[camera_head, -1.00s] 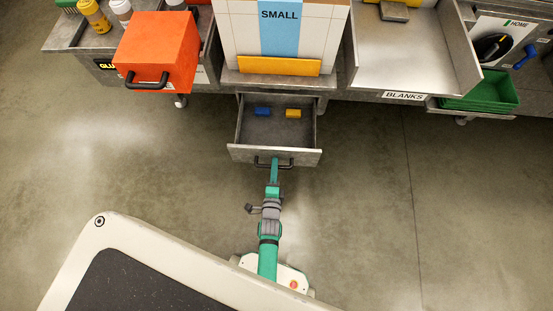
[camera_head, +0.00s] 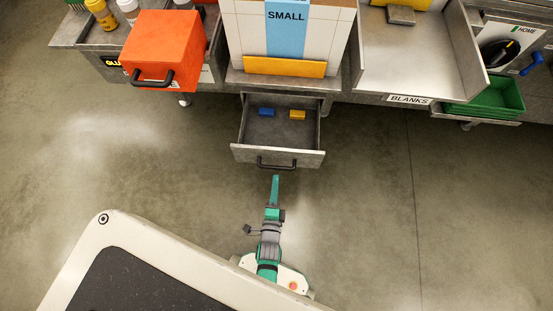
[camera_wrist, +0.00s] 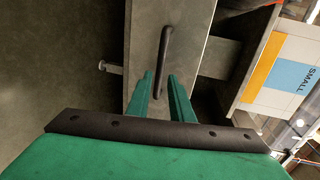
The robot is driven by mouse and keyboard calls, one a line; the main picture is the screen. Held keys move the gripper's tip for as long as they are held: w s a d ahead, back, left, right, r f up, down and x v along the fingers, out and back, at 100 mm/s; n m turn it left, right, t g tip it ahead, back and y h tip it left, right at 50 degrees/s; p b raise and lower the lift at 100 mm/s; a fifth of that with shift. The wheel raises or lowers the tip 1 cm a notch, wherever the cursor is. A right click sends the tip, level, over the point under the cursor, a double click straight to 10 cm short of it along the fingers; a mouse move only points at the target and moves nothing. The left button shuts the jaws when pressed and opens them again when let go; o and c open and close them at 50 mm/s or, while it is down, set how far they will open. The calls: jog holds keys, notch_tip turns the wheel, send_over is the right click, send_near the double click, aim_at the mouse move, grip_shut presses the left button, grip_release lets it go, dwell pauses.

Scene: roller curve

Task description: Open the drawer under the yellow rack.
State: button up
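The drawer (camera_head: 245,153) stands pulled out under the bench, below the yellow rack (camera_head: 283,67) with the panel marked SMALL. A blue block (camera_head: 266,112) and a yellow block (camera_head: 297,115) lie inside it. Its dark bar handle (camera_head: 276,165) is on the front face.
An orange box (camera_head: 162,50) with a black handle juts out at the left. A grey tray marked BLANKS (camera_head: 415,60) and a green bin (camera_head: 488,98) are at the right. The floor around my arm is clear.

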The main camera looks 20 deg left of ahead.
jog(key=shift+v, duration=1.5)
jog(key=s+d+r+n+h, duration=0.1)
jog(key=s+d+r+n, duration=0.3)
jog(key=r, duration=0.4)
jog(key=s+d+r+n+h, duration=0.2)
jog(key=s+d+r+n, duration=0.1)
jog(key=r, duration=0.6)
jog(key=s+d+r+n+h, duration=0.1)
jog(key=s+d+r+n, duration=0.3)
jog(key=r+n, duration=0.3)
jog(key=shift+s+d+r+t+h, duration=0.3)
jog(key=shift+s+d+r+h, duration=0.1)
jog(key=shift+s+r, duration=0.45)
jog(key=shift+w, duration=0.15)
